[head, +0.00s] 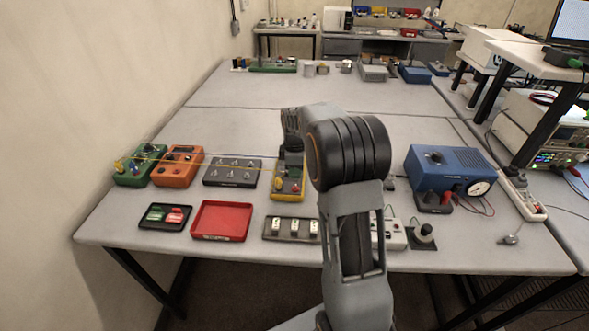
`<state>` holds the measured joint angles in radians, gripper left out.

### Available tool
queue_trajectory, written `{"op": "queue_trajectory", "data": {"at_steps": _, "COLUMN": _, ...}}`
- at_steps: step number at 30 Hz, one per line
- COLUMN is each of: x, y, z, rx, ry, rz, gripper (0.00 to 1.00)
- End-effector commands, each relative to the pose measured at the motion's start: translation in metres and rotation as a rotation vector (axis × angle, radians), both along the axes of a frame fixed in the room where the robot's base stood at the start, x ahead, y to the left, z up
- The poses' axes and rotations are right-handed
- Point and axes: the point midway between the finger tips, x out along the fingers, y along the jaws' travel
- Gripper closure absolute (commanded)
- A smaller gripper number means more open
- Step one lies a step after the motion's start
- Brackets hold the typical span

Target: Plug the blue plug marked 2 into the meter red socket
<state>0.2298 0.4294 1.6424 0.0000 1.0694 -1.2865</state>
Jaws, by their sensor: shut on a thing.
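A yellow-edged device that looks like a handheld meter (287,193) lies in the middle of the near table, with a small red spot and a yellow spot on its face. My gripper (291,166) is above its far part, seen from behind and small. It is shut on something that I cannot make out. A thin yellow lead runs from the green box (128,179) at the left across to near my gripper. I cannot identify the blue plug marked 2. The gap between gripper and meter is not clear.
Left of the meter are an orange box (176,176), a dark switch panel (231,172) and a red tray (220,220). A blue box (449,165) with a dial and leads stands at the right. My arm hides part of the front row. The table's middle is clear.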

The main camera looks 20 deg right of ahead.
Motion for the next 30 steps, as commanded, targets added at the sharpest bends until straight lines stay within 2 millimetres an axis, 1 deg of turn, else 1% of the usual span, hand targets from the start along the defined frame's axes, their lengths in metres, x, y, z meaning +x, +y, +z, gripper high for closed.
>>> {"op": "queue_trajectory", "data": {"at_steps": 1, "x": 0.000, "y": 0.000, "z": -0.006, "rx": 0.000, "ry": 0.001, "rz": 0.000, "gripper": 1.00}}
{"op": "queue_trajectory", "data": {"at_steps": 15, "x": 0.000, "y": 0.000, "z": -0.043, "rx": 0.000, "ry": 0.001, "rz": 0.000, "gripper": 1.00}}
{"op": "queue_trajectory", "data": {"at_steps": 20, "x": 0.000, "y": 0.000, "z": -0.047, "rx": 0.000, "ry": 0.000, "rz": 0.000, "gripper": 1.00}}
{"op": "queue_trajectory", "data": {"at_steps": 30, "x": 0.000, "y": 0.000, "z": -0.047, "rx": 0.000, "ry": 0.000, "rz": 0.001, "gripper": 1.00}}
